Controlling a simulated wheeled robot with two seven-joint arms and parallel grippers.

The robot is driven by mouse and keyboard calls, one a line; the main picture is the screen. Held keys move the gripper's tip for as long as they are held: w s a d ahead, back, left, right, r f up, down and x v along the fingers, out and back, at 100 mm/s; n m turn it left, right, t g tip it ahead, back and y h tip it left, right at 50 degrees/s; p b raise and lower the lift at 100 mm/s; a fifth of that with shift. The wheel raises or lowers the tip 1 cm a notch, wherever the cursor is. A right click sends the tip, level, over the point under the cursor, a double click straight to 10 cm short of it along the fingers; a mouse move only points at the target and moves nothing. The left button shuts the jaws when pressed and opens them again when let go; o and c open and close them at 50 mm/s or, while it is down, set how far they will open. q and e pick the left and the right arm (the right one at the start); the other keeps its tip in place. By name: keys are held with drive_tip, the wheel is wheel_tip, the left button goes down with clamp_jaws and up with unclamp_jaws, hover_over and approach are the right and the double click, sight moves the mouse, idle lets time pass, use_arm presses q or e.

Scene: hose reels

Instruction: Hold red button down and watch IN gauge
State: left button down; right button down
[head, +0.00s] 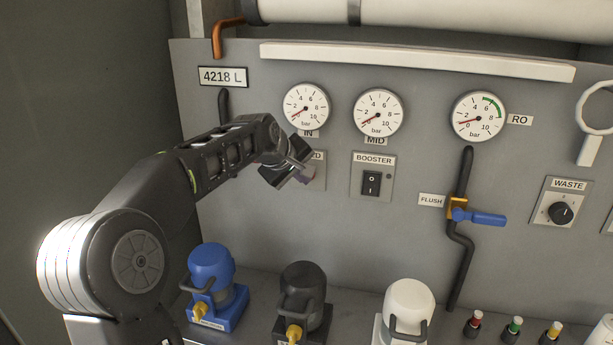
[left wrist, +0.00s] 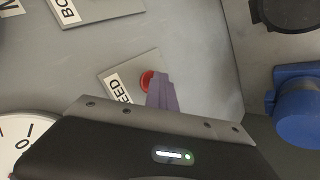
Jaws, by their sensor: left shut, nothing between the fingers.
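The red button (left wrist: 146,81) shows in the left wrist view on a plate labelled FEED (left wrist: 122,88). My left gripper (left wrist: 162,92) is shut and empty. Its purplish fingertips cover the right part of the button; I cannot tell whether they press it. In the head view my left gripper (head: 302,174) is in front of the FEED plate (head: 318,178) and hides the button. The IN gauge (head: 306,105) is round and white, above the gripper. Its needle points to the lower left, near zero. My right gripper is not in view.
The MID gauge (head: 378,112) and RO gauge (head: 479,117) also read low. The BOOSTER switch (head: 371,183) is right of my gripper. A blue-handled FLUSH valve (head: 480,217) sticks out further right. Blue (head: 211,268), black (head: 303,280) and white (head: 408,300) canisters stand below.

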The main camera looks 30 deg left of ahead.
use_arm(q)
drive_tip(key=shift+s, duration=0.1)
idle(0.8)
drive_tip(key=shift+s+d+b, duration=0.3)
drive_tip(key=shift+s+b, duration=0.4)
drive_tip(key=shift+s, duration=0.05)
drive_tip(key=shift+s, duration=0.1)
drive_tip(key=s+b, duration=0.1)
drive_tip(key=s+d+b, duration=0.1)
drive_tip(key=s, duration=0.1)
drive_tip(key=s+b, duration=0.1)
drive_tip(key=shift+s+d, duration=0.3)
drive_tip(key=shift+d, duration=0.05)
idle(0.3)
